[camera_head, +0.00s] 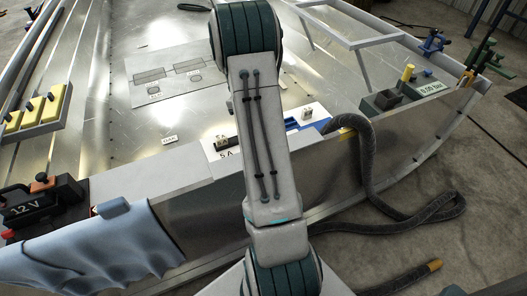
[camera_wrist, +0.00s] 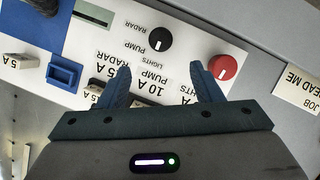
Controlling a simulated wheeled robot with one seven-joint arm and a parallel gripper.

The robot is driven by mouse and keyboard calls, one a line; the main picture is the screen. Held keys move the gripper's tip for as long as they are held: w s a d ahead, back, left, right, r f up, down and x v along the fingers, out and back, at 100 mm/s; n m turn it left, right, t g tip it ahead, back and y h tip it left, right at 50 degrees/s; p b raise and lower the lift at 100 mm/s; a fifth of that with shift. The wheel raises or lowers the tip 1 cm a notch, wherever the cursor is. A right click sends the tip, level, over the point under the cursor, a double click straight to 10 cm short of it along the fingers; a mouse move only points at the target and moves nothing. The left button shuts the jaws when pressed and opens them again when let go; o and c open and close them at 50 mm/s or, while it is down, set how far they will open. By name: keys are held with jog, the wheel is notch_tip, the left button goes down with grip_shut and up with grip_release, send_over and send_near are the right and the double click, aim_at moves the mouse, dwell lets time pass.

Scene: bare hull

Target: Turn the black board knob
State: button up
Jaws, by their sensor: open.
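The black knob (camera_wrist: 160,39) sits on a white board (camera_wrist: 110,42) in the wrist view, with a pale pointer line on its face. Labels reading RADAR, PUMP and LIGHTS lie beside it, upside down in the picture. My gripper (camera_wrist: 160,68) is open and empty, its two blue-grey fingers pointing toward the board. The black knob lies just beyond the gap between the fingertips, apart from them. A red knob (camera_wrist: 222,67) is close to the right fingertip. In the head view the board (camera_head: 215,146) shows only in part; my arm hides its middle and the knobs.
A blue socket (camera_wrist: 64,74) and a 5 A block (camera_wrist: 15,61) lie left on the board. A READ ME card (camera_wrist: 298,88) is at right. In the head view, a dark hose (camera_head: 372,170) curls right of the board; a 12 V battery (camera_head: 42,208) and blue cloth (camera_head: 90,250) lie left.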

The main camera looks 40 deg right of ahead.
jog(key=b+x, duration=0.2)
jog(key=x, duration=1)
jog(key=shift+b, duration=0.35)
jog(key=c, duration=1)
jog(key=shift+w, duration=0.1)
